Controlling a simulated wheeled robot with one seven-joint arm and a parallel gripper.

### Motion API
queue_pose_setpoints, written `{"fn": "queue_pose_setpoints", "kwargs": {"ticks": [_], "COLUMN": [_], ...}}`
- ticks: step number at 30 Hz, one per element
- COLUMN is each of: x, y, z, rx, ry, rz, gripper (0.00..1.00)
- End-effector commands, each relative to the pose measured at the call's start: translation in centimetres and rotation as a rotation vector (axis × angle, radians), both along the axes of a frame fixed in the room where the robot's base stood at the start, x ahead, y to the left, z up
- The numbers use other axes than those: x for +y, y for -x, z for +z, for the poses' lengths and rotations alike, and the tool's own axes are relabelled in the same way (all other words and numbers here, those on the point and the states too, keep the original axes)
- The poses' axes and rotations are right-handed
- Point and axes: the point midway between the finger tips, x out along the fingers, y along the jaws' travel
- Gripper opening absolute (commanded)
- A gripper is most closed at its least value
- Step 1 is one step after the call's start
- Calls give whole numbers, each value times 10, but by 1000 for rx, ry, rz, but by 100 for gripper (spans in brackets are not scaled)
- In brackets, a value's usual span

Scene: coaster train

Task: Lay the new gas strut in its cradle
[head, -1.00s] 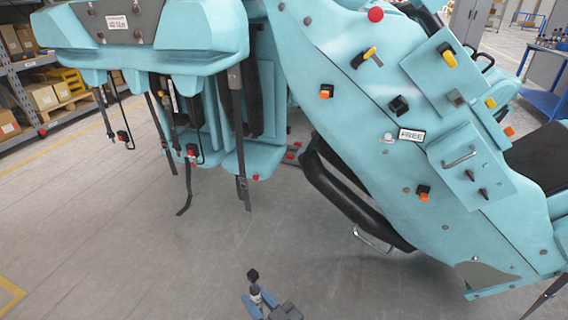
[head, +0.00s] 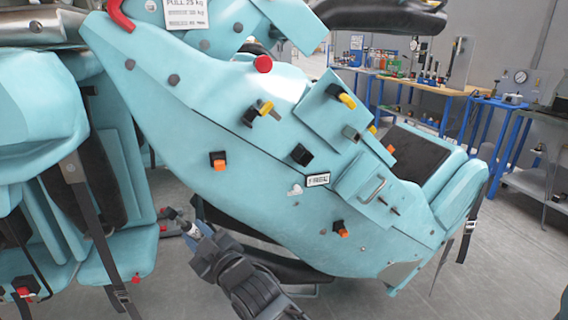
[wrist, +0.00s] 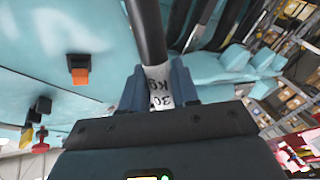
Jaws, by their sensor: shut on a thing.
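The gas strut (wrist: 148,30) is a black tube with a pale end section marked "30 kg" in the wrist view. My gripper (wrist: 158,86) is shut on that pale section, with a blue finger on each side. The black tube runs away from the fingers toward the top of the picture. In the head view my gripper (head: 192,232) is low in the middle, in front of the large turquoise train car body (head: 265,170). I cannot make out the cradle in either view.
Turquoise seats with black straps (head: 105,235) hang at the left. Orange, yellow and black fittings stick out from the car body, with a red knob (head: 263,64) near its top. Workbenches with tools (head: 430,88) stand at the back right. The floor at lower right is open.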

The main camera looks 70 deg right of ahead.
Motion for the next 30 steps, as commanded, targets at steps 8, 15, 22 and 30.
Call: {"fn": "queue_pose_setpoints", "kwargs": {"ticks": [8,15,22,30], "x": [-113,-170,-186,-186], "y": [57,114,137,137], "z": [90,141,157,158], "rx": [71,130,155,156], "ry": [189,278,304,305], "rz": [-308,-518,-594,-595], "gripper": [0,0,0,0]}}
